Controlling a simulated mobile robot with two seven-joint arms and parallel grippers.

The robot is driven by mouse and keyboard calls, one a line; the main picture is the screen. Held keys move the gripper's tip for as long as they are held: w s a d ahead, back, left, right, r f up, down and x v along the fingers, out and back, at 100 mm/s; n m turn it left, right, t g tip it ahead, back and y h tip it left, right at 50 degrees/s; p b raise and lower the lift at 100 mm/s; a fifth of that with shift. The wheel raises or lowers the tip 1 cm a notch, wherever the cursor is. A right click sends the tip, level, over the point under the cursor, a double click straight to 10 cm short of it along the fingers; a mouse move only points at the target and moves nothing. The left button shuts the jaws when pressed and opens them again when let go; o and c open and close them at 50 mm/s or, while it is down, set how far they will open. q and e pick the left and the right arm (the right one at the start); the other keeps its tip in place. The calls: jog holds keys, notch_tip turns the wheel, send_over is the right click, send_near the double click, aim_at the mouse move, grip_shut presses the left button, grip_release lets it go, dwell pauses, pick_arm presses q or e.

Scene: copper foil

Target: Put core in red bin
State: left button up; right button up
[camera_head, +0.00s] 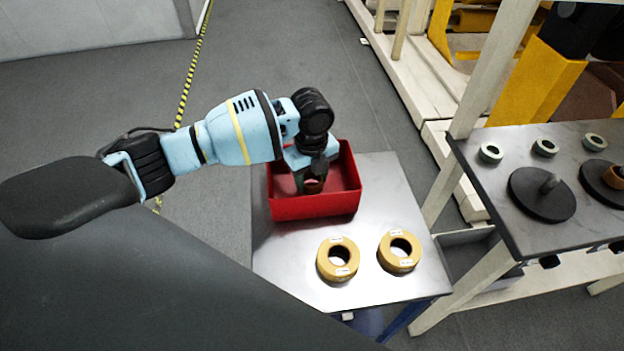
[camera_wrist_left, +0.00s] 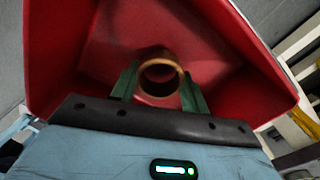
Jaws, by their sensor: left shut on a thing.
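The red bin (camera_head: 318,205) stands at the back left of the small metal table. My left gripper (camera_head: 311,184) reaches down inside it. In the left wrist view the left gripper (camera_wrist_left: 160,88) has its green fingers on either side of a brown ring-shaped core (camera_wrist_left: 160,61) and is shut on it. The core also shows in the head view (camera_head: 314,187), small and partly hidden by the gripper. The red bin's walls surround it in the left wrist view (camera_wrist_left: 70,60). I cannot tell whether the core touches the bin floor. My right gripper is not in view.
Two tan rolls (camera_head: 338,260) (camera_head: 399,252) lie on the metal table (camera_head: 290,278) in front of the bin. At the right, a dark workbench (camera_head: 500,215) holds black discs (camera_head: 542,195) and several grey rings. A yellow-black floor stripe runs at the back left.

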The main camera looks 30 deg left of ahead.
pick_arm(q)
jog(key=shift+f, duration=0.55)
jog(key=shift+f, duration=0.2)
jog(key=o, duration=1)
jog(key=shift+c, duration=0.2)
notch_tip(320, 180, up, 12)
jog(key=p, duration=0.1)
jog(key=shift+r, duration=0.2)
